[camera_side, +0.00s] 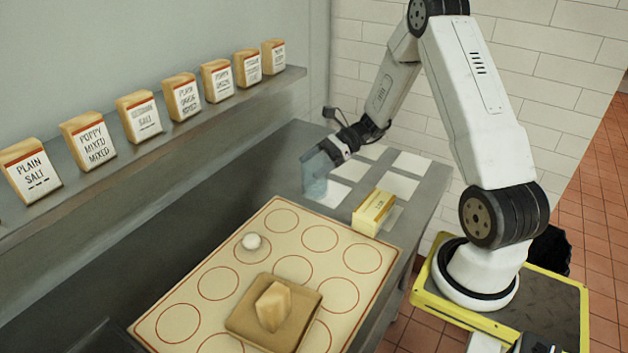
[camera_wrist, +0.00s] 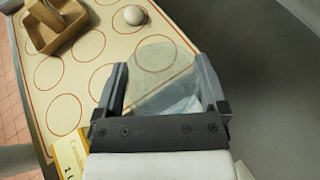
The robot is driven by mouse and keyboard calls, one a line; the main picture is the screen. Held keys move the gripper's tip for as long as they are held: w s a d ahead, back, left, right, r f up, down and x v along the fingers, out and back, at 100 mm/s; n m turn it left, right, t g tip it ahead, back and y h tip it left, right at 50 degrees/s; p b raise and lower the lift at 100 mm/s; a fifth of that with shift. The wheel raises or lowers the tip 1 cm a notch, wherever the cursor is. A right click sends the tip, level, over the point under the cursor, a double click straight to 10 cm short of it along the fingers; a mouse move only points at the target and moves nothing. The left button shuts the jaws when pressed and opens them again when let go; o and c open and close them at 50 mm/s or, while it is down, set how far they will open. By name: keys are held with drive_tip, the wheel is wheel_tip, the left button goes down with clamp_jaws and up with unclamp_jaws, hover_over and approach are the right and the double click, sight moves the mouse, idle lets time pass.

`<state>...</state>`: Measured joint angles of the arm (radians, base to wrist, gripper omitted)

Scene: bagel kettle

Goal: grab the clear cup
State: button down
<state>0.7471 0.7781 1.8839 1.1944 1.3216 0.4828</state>
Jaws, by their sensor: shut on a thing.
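The clear cup (camera_side: 315,175) is see-through with a bluish tint, at the far end of the counter near the white squares. My gripper (camera_side: 328,156) is at the cup's upper part, its fingers on either side. In the wrist view the cup (camera_wrist: 160,75) sits between the two fingers of my gripper (camera_wrist: 162,85), which are shut on it. The cup looks upright in the side view. Whether its base touches the counter is hard to tell.
A cream mat (camera_side: 200,285) with circles holds a wooden board (camera_side: 243,325) with a block on it, and a white ball (camera_side: 251,241). A yellow box (camera_side: 373,212) stands near the cup. White squares (camera_side: 397,184) lie flat behind. A shelf (camera_side: 150,155) of labelled bags runs along the wall.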

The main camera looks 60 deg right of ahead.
drive_tip(key=s+a+r, duration=0.4)
drive_tip(key=s+r, duration=0.5)
drive_tip(key=s, duration=0.4)
drive_tip(key=shift+r, duration=0.2)
idle(0.4)
